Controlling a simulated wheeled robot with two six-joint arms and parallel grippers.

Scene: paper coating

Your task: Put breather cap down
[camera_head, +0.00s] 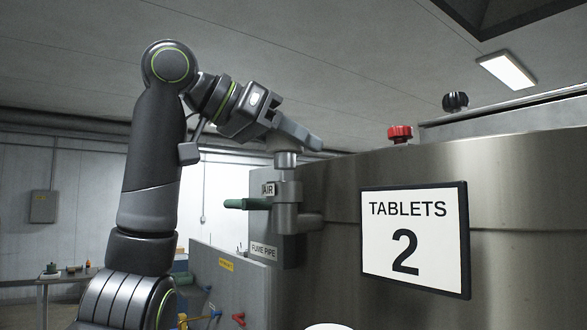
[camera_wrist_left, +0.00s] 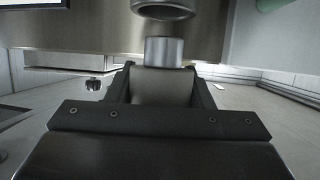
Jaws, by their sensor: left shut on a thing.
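My left gripper (camera_head: 300,138) is at the upper middle of the head view, shut on the breather cap. The cap's grey body (camera_wrist_left: 160,87) fills the space between the fingers in the left wrist view, and its shiny round neck (camera_wrist_left: 163,52) sticks out beyond them. In the head view the cap's neck (camera_head: 285,160) shows just under the fingers, above the upright metal pipe (camera_head: 287,190). The pipe's round end (camera_wrist_left: 163,10) shows at the top of the wrist view, with a narrow gap between it and the neck. My right gripper is not in view.
A large steel tank with a "TABLETS 2" sign (camera_head: 415,238) fills the right side. A red knob (camera_head: 400,133) and a black knob (camera_head: 455,102) stand on top. An "AIR" label (camera_head: 268,189) and a green handle (camera_head: 247,204) are close to the pipe. A table (camera_head: 60,279) stands far left.

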